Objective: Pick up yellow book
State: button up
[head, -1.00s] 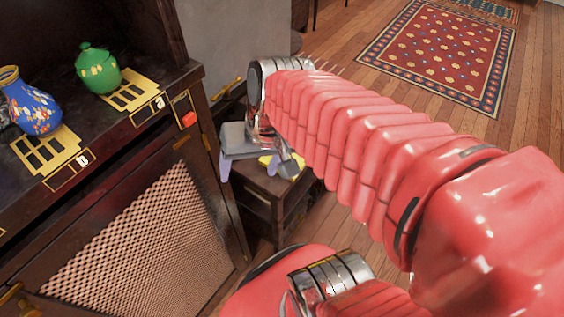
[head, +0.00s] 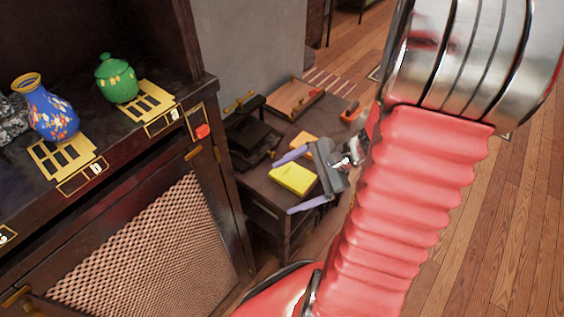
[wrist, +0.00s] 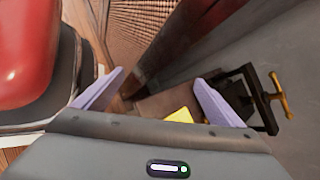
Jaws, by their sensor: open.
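The yellow book (head: 293,179) lies flat on a small dark wooden side table (head: 262,190) in the head view. In the wrist view the yellow book (wrist: 180,115) shows only in part, its near side hidden behind my gripper's body. My gripper (head: 291,183) is open and empty, with its two pale purple fingers spread wide. In the head view the fingers appear on either side of the book, one toward its far side and one toward its near side. I cannot tell how high the fingers are above the tabletop. In the wrist view my gripper (wrist: 156,88) shows both fingers apart.
An orange item (head: 304,143) lies just behind the book. A dark press-like device with a brass handle (head: 250,135) and a wooden box (head: 294,98) stand behind on the table. The display cabinet (head: 150,240) with a green jar (head: 116,78) and a blue vase (head: 45,108) is at left.

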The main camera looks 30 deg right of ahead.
jog(key=s+d+f+m+t+h, duration=0.2)
jog(key=d+f+m+t, duration=0.5)
jog(key=d+m, duration=0.5)
notch_tip(320, 180, down, 2)
jog(key=shift+s+d+m+h, duration=0.4)
jog(key=shift+d+h, duration=0.1)
jog(key=shift+d, duration=0.4)
jog(key=shift+w, duration=0.1)
send_near(295, 176)
jog(key=shift+f+x, duration=0.2)
jog(key=shift+x, duration=1.7)
jog(key=shift+x, duration=2.5)
jog(key=shift+r, duration=0.15)
jog(key=shift+c, duration=0.2)
